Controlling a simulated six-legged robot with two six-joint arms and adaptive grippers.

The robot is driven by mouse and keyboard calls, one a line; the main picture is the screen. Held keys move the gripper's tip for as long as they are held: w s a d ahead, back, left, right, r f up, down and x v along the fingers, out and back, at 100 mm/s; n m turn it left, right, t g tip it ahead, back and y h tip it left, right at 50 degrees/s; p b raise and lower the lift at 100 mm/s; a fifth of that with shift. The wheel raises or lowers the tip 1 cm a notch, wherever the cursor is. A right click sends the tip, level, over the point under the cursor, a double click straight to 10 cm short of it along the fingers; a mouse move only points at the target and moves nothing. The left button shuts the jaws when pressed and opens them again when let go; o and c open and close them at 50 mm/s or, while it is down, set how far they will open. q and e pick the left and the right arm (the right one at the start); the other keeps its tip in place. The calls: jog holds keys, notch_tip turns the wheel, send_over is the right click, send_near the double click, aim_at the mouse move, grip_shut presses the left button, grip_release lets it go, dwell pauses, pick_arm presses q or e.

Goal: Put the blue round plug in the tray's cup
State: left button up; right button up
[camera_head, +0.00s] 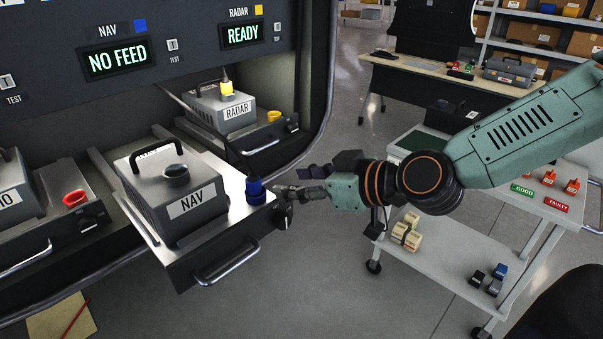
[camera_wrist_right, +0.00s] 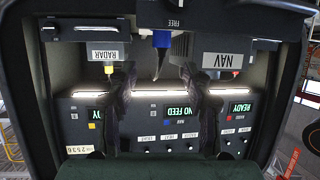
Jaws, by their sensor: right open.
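The blue round plug (camera_head: 255,187) stands upright at the front right corner of the pulled-out NAV tray (camera_head: 222,236), where the tray's cup sits. It appears seated in the cup, which it mostly hides. The plug also shows in the right wrist view (camera_wrist_right: 162,39), with that picture upside down. My right gripper (camera_head: 281,190) is just right of the plug in the head view. In the wrist view its two fingers (camera_wrist_right: 158,78) are apart, with the plug beyond and between them; it is open and holds nothing. My left gripper is not in view.
The grey NAV unit (camera_head: 165,190) with an empty round socket on top stands on the tray. Its panel display (camera_head: 118,60) reads NO FEED. The RADAR unit (camera_head: 222,108) has a yellow plug on top.

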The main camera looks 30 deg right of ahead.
jog(key=shift+s+r, duration=0.15)
jog(key=shift+s, duration=0.1)
jog(key=s+f+m+g+h, duration=0.2)
jog(key=s+f+g, duration=0.25)
jog(key=f, duration=0.75)
jog(key=s+d+f+m+g+h, duration=0.1)
jog(key=s+f+m+g+h, duration=0.3)
jog(key=s+f, duration=1.5)
jog(key=s+g, duration=0.3)
jog(key=s, duration=0.2)
jog(key=shift+f, duration=0.4)
jog(key=shift+d+g, duration=0.1)
jog(key=shift+g, duration=0.15)
